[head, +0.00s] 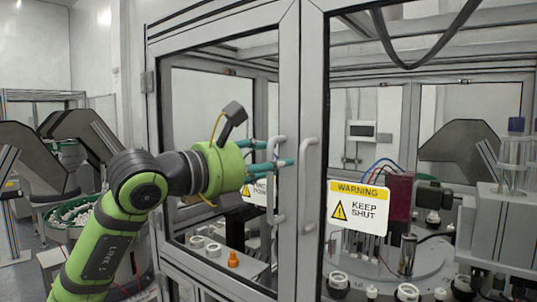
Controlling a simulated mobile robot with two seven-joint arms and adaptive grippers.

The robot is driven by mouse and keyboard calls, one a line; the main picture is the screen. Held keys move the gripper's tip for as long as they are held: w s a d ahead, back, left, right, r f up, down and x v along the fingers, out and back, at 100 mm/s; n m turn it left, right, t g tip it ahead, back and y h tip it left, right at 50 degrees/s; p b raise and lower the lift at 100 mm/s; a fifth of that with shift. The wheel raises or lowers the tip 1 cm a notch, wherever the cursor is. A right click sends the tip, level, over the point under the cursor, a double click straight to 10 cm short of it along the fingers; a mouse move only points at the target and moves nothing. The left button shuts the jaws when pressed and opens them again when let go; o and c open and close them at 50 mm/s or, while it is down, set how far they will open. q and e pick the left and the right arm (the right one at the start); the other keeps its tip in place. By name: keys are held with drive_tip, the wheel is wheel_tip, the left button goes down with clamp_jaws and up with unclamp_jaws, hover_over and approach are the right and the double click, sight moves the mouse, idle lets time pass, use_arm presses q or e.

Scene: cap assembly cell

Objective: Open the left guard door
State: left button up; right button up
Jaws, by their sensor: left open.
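The left guard door (289,90) is a grey-framed clear panel, and it looks shut beside the right guard door (313,80). Its pale vertical handle (271,200) is on the frame near the right edge. My left gripper (284,153) has teal fingers and is open at the upper part of this handle. One finger is above the other in the picture. I cannot tell whether the fingers touch the handle. The left gripper hides part of the door's pane. My right gripper is not in view.
The right door has its own handle (307,185) close by and a yellow and white warning sign (358,208). Behind the panes are machine parts, white rings and an orange piece (233,259). A green bowl (66,233) of parts stands at the left.

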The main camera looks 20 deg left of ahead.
use_arm(q)
clamp_jaws()
